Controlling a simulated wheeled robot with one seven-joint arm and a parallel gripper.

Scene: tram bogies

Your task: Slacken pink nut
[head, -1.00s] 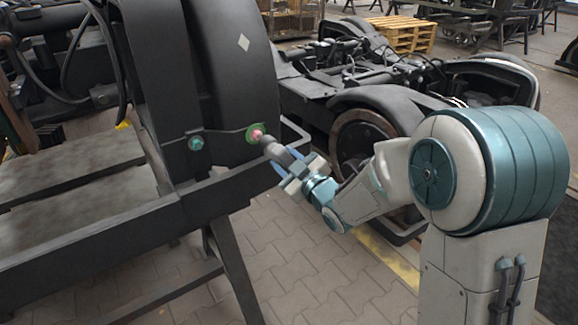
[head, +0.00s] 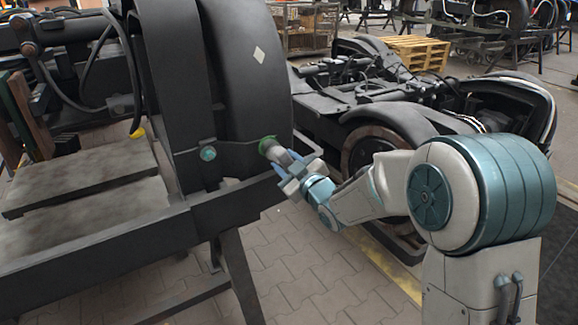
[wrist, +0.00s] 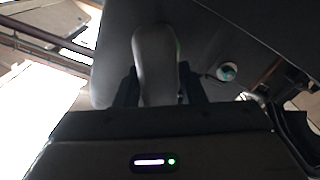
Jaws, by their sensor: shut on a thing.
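My gripper (head: 297,170) is shut on a grey, rounded tool (head: 277,153). The tool points up and left at the dark bogie housing (head: 228,90). Its far end covers the middle of a green ring (head: 265,142) on that housing. The pink nut is hidden behind the tool's end, and I cannot tell whether the tool is seated on it. A teal nut (head: 208,154) sits to the left, joined to the green ring by a thin line. In the wrist view the tool (wrist: 156,65) stands between the two dark fingers, with the teal nut (wrist: 227,71) to its right.
A dark stand (head: 150,226) bears the housing, and its rail runs just below my gripper. Another bogie (head: 390,105) stands behind my arm. A wooden pallet (head: 416,52) lies farther back. Paved floor (head: 300,260) is open below the arm.

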